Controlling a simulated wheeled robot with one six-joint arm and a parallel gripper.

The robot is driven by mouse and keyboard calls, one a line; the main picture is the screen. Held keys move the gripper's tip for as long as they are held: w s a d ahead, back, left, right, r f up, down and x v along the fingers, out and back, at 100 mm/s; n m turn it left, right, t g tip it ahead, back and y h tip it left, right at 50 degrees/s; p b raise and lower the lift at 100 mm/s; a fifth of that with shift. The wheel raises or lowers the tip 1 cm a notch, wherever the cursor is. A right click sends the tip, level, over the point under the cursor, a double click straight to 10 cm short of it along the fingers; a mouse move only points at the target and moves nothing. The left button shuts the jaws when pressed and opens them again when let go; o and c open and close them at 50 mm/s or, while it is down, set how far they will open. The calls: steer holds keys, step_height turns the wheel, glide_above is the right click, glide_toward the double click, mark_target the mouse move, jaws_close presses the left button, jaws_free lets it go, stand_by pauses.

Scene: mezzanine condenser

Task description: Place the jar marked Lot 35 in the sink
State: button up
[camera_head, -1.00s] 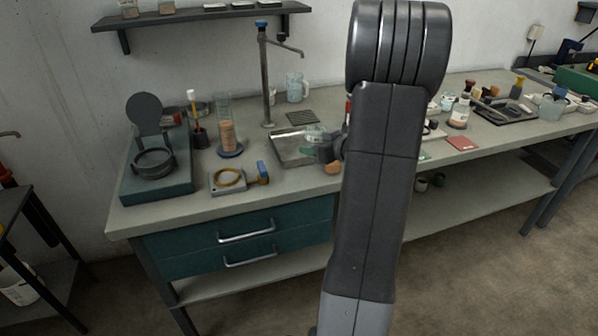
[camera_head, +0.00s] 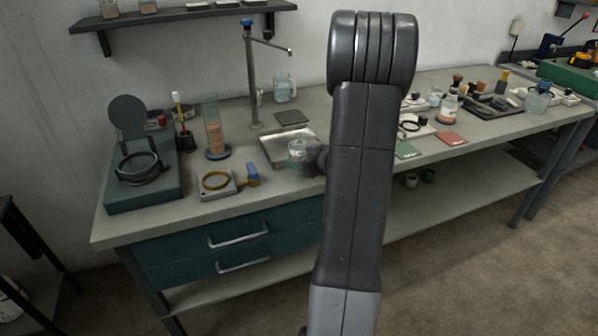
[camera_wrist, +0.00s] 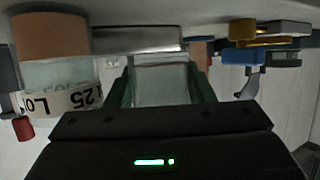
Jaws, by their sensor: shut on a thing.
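My gripper (camera_head: 303,156) is shut on a clear glass jar (camera_head: 297,146), over the near right part of the shallow metal sink (camera_head: 270,151). In the wrist view the green fingers (camera_wrist: 160,88) flank the clear jar (camera_wrist: 160,82); no label shows on it. I cannot tell whether its base touches the sink. The wrist picture is upside down. Another jar (camera_wrist: 62,75), with brown at its table end, stands beside the gripper there; its white label shows "Lo" and digits like 25, partly cut. My arm hides this jar in the head view.
A tap (camera_head: 252,80) rises behind the sink. Left of it stand a tall cylinder (camera_head: 214,135), a small plate with a yellow ring (camera_head: 216,182) and a teal instrument (camera_head: 140,190). Jars and cards crowd the bench right of my arm.

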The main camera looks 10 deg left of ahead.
mark_target(299, 177)
steer(key=shift+f, duration=1.8)
steer(key=shift+f, duration=0.2)
steer(key=o, duration=1)
